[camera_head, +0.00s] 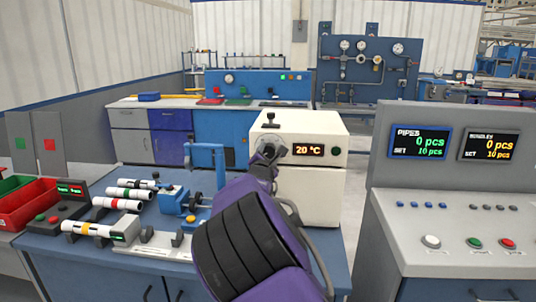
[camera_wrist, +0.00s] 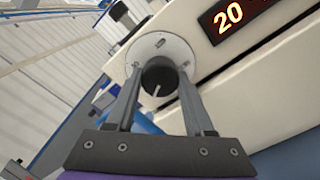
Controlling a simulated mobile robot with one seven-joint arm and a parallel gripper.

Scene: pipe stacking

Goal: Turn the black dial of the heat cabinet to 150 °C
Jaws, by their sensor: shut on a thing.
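The heat cabinet (camera_head: 312,190) is a cream box at the back right of the blue bench. Its display (camera_head: 307,150) reads 20 °C. In the wrist view the black dial (camera_wrist: 158,78) sits on a pale round plate (camera_wrist: 140,50), with a white mark on its face. My gripper (camera_wrist: 160,82) has its two fingers on either side of the dial and is shut on it. In the head view my gripper (camera_head: 268,152) is at the cabinet's upper front left, and my purple arm hides part of the cabinet's front. The dial is mostly hidden there.
A blue vise-like device (camera_head: 185,200) stands left of the cabinet. Several white pipes (camera_head: 125,195) lie on the bench further left, near red bins (camera_head: 30,205). A grey control console (camera_head: 450,220) stands close on the right.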

